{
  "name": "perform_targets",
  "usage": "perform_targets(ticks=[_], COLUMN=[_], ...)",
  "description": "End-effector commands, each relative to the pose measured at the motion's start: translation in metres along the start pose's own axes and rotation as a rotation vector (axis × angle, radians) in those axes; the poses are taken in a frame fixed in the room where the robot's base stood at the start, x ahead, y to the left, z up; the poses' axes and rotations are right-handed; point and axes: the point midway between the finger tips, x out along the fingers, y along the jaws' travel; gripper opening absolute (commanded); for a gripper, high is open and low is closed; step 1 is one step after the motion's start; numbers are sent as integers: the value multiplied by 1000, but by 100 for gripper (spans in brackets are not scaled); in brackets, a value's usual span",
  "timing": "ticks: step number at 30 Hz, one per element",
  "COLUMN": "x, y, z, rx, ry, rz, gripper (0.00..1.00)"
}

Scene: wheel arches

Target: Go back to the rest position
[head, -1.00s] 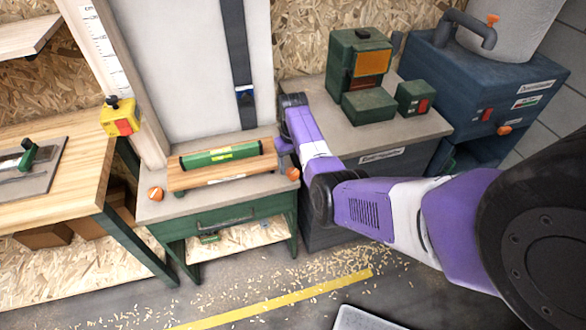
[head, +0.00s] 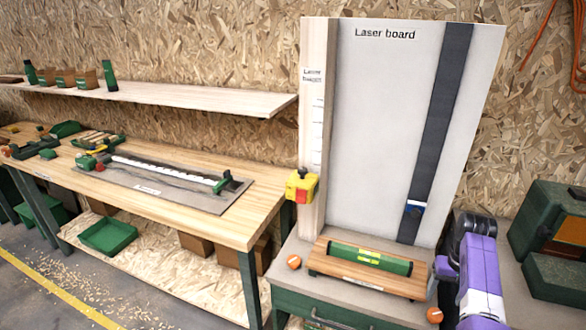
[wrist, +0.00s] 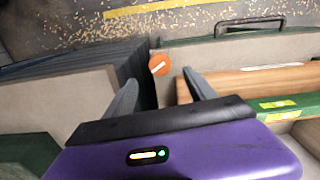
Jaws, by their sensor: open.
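In the wrist view my gripper (wrist: 159,82) is open, its two grey fingers apart with nothing between them. Beyond the fingertips is an orange round knob (wrist: 159,65) at the bench edge; I cannot tell how far off. In the head view my purple arm (head: 478,262) stands at the lower right, just right of the laser board (head: 385,120); the fingers cannot be made out there. A green level (head: 370,259) lies on a wooden block (head: 340,268) on the small bench, left of my arm.
A yellow box with a red button (head: 300,187) is on the board's left post. A long workbench (head: 215,222) and a shelf (head: 200,97) stand left. Green machine boxes (head: 555,225) are close on my arm's right. Open floor (head: 30,275) shows at the lower left.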

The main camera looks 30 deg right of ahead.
Motion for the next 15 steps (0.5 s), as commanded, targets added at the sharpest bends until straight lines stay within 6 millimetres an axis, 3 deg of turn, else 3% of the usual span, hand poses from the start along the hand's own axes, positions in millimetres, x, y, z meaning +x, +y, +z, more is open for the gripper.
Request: perform_targets(ticks=[5,12,15], x=[0,-39,-46], y=[2,13,12], z=[-12,-84,-97], rx=[8,37,32], ry=[51,399,552], rz=[6,44,65], gripper=[64,64,64])
